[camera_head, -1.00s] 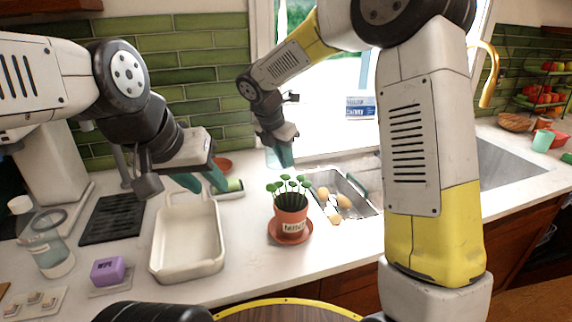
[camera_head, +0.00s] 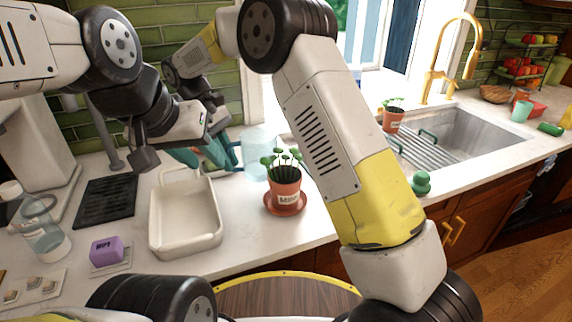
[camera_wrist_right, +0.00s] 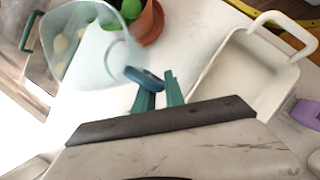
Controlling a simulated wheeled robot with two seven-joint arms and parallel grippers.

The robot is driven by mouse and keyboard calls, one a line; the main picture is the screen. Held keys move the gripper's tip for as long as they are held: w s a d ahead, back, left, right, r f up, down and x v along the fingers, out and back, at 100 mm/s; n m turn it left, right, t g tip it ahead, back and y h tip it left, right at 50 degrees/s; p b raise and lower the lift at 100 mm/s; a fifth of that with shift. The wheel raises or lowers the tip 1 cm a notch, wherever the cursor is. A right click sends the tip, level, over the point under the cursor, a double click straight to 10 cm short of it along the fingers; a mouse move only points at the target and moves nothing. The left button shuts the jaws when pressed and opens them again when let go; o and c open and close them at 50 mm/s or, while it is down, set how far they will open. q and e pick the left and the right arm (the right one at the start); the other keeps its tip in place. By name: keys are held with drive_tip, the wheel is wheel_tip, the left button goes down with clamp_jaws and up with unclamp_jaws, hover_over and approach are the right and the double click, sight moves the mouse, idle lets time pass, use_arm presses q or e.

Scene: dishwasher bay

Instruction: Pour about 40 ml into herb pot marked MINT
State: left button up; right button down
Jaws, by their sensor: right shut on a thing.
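A terracotta herb pot (camera_head: 285,190) with green sprouts stands on a saucer (camera_head: 285,208) mid-counter; its white label is too blurred to read surely. My right gripper (camera_head: 222,150) is shut on the handle of a clear jug (camera_head: 259,150), behind and left of this pot. In the right wrist view the teal fingers (camera_wrist_right: 158,92) grip the blue handle (camera_wrist_right: 145,78), and the jug (camera_wrist_right: 92,45) is beside the pot (camera_wrist_right: 148,24). Its liquid level cannot be made out. My left gripper (camera_head: 192,157) is open and empty above the white dish's back edge.
A second potted plant (camera_head: 393,118) stands by the sink (camera_head: 455,135). A white dish (camera_head: 186,222), a purple block (camera_head: 106,250), a glass pitcher (camera_head: 45,232) and a dark mat (camera_head: 107,200) occupy the left counter. A green knobbed object (camera_head: 421,183) sits right of my right arm.

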drive_tip(key=s+a+m+g+y, duration=0.1)
drive_tip(key=s+a+m, duration=0.3)
drive_tip(key=a+m, duration=0.1)
drive_tip(key=shift+f+g, duration=0.3)
drive_tip(key=shift+f, duration=0.05)
drive_tip(key=shift+s, duration=0.2)
drive_tip(key=s+n, duration=0.2)
drive_tip(key=n, duration=0.1)
drive_tip(key=shift+s+t+h, duration=0.3)
drive_tip(key=shift+t+h, duration=0.1)
drive_tip(key=shift+d, duration=0.1)
